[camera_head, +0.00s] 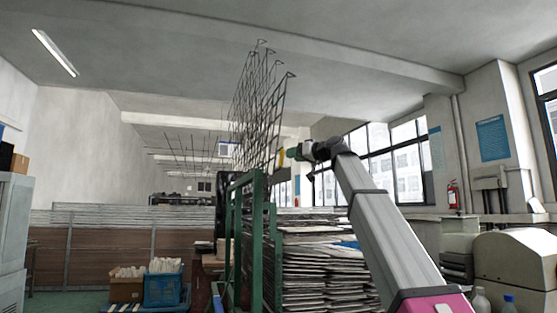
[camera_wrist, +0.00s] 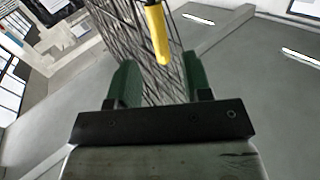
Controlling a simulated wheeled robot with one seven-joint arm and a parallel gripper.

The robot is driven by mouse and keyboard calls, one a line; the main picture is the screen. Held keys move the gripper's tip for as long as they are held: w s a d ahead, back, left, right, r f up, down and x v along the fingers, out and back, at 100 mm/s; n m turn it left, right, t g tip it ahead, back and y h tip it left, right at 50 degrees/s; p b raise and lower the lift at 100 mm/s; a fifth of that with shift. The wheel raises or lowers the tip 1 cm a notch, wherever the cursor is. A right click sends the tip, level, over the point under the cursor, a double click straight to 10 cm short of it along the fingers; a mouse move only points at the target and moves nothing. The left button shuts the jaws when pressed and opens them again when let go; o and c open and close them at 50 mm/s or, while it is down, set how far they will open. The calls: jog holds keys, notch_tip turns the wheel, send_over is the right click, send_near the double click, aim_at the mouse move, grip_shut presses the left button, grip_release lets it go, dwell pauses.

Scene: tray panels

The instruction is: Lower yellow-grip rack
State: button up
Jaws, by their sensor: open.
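A dark wire rack panel (camera_head: 262,110) stands raised and steeply upright above a green frame in the middle of the head view. Its yellow grip (camera_head: 282,157) is on the right side of the panel, just left of my gripper (camera_head: 293,153). In the wrist view the yellow grip (camera_wrist: 157,35) hangs ahead of my gripper (camera_wrist: 160,82), in the gap between the two green fingers. The fingers are apart. Whether either finger touches the grip cannot be told. The wire mesh (camera_wrist: 130,30) fills the space behind the grip.
The green frame (camera_head: 238,225) stands under the rack. Stacked flat panels (camera_head: 315,265) lie to its right, beneath my arm. A blue crate (camera_head: 163,288) and a cardboard box (camera_head: 126,288) stand at lower left. Cream-coloured equipment (camera_head: 515,260) is at right.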

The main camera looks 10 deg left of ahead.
jog(key=x, duration=0.8)
jog(key=shift+w+a, duration=0.2)
jog(key=shift+a, duration=0.1)
grip_shut()
